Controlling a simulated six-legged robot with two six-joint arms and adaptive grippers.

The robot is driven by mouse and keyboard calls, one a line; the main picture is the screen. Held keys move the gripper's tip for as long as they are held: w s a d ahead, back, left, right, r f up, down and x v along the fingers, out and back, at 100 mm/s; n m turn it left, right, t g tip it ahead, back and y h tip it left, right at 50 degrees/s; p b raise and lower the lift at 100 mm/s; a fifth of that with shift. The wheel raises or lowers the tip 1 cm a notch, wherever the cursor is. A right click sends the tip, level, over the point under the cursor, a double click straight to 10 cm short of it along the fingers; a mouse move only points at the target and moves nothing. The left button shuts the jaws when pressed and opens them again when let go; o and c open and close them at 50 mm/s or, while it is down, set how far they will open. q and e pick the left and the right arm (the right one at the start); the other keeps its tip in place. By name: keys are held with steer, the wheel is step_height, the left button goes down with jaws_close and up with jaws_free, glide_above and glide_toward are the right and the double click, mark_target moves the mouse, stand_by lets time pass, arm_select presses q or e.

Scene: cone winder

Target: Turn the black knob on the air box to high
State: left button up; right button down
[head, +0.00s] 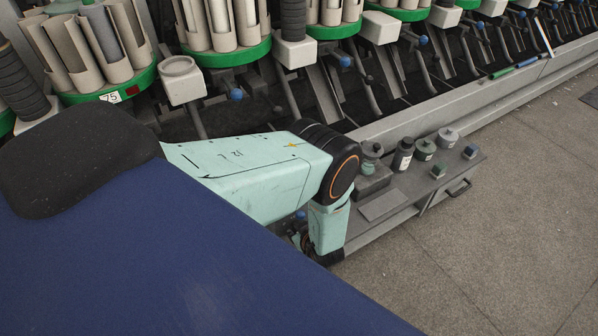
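I cannot pick out a black knob on an air box in the head view. A mint green arm of mine reaches in from the left and bends down at a black joint in front of the bench's left end. Its lower end goes behind a large blue surface, and no gripper fingers show. My other gripper is not seen.
A dark bottle (403,154) and several grey-green containers stand on the bench, beside a flat grey plate (385,204). The winder, with green-rimmed cone holders (230,55), runs along the back behind a long grey rail (490,88). The floor (510,230) at right is clear.

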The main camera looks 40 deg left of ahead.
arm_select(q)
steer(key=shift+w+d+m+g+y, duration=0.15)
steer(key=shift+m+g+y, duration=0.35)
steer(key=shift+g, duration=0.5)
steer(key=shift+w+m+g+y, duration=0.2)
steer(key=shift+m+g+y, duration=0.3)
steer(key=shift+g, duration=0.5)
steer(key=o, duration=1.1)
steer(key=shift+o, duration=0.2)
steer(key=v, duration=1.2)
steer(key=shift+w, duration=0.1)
